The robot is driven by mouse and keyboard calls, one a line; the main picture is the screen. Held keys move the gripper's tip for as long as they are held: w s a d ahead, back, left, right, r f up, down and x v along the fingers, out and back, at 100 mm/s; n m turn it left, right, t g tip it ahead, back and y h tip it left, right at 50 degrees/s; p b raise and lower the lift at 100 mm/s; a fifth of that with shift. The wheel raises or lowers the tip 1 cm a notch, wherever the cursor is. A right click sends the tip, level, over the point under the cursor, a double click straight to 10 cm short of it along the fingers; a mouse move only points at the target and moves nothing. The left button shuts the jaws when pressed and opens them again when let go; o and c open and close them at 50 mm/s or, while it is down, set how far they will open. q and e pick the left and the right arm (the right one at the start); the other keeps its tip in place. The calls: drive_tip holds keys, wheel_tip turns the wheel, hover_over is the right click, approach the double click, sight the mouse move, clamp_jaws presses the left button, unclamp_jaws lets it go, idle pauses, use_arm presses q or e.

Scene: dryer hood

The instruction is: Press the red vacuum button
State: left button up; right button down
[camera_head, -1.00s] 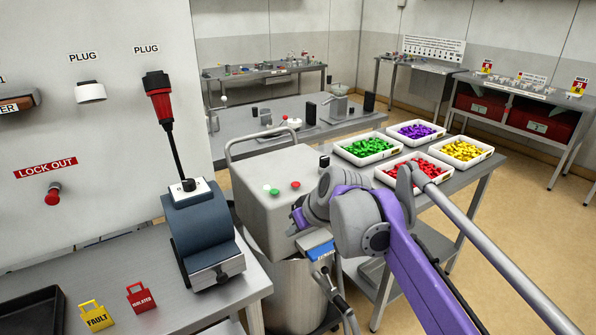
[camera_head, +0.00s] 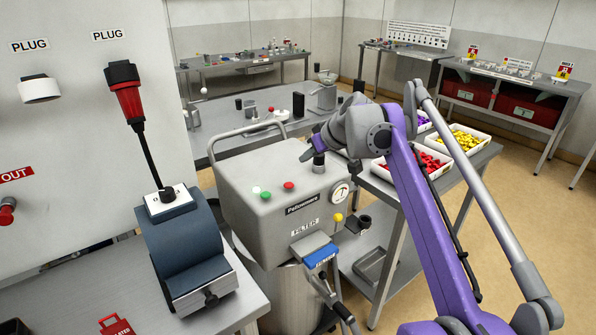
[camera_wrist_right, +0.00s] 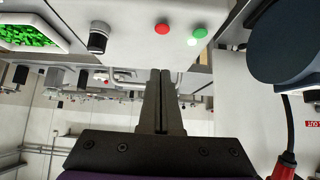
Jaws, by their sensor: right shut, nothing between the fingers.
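The red button (camera_head: 289,185) is a small round cap on top of the grey vacuum box (camera_head: 255,228), right of a green button (camera_head: 265,195) and a small white one (camera_head: 256,189). In the right wrist view the red button (camera_wrist_right: 162,29) lies just beyond the fingertips, nearly in line with them. My right gripper (camera_head: 306,157) is shut and empty over the back right of the box top, apart from the button. Its closed fingers (camera_wrist_right: 160,72) also show in the right wrist view. My left gripper is not in view.
A black knob (camera_head: 318,162) stands on the box top close to my right gripper. A tubular handle (camera_head: 232,133) rises at the back of the box. A pressure gauge (camera_head: 340,191) is on its right side. A blue-grey device (camera_head: 183,245) stands to the left.

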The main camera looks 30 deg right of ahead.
hover_over(291, 188)
wheel_tip(291, 188, down, 7)
drive_tip(key=shift+d+f+b, duration=0.1)
drive_tip(key=shift+d+b, duration=0.05)
drive_tip(key=shift+b, duration=0.25)
wheel_tip(291, 188, down, 2)
drive_tip(key=shift+s+f, duration=0.15)
drive_tip(key=shift+f, duration=0.05)
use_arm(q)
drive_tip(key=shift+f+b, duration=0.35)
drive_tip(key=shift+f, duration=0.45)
use_arm(e)
drive_tip(key=shift+f, duration=0.65)
drive_tip(key=shift+f, duration=0.1)
drive_tip(key=shift+s+f, duration=0.1)
drive_tip(key=shift+f, duration=0.7)
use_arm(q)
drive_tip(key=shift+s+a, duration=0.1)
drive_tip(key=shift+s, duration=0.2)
use_arm(e)
drive_tip(key=shift+s+f, duration=0.15)
drive_tip(key=shift+s, duration=0.15)
